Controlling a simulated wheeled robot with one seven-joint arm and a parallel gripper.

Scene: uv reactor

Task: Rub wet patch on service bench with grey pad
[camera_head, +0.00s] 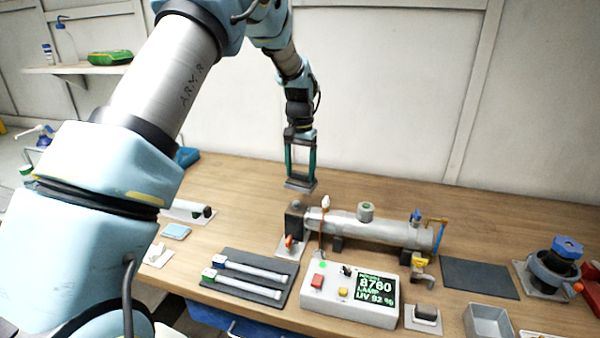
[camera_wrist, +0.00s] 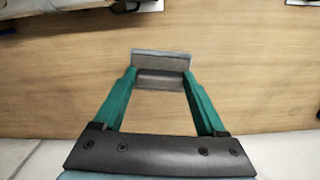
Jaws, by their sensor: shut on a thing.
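The grey pad (camera_head: 299,187) is held between the green fingers of my gripper (camera_head: 301,178), over the back part of the wooden service bench (camera_head: 370,187), behind the steel reactor tube. In the wrist view the grey pad (camera_wrist: 161,62) spans the two fingertips of my gripper (camera_wrist: 161,78), with bare bench (camera_wrist: 60,75) around it. I cannot tell whether the pad touches the bench or hangs just above it. I cannot make out a wet patch in either view.
The reactor tube (camera_head: 370,229) lies just in front of the pad. A control box (camera_head: 350,291) with a green display and a dark mat (camera_head: 241,279) with two tubes are nearer. The wall (camera_head: 390,90) stands behind. Bench left and right of the pad is clear.

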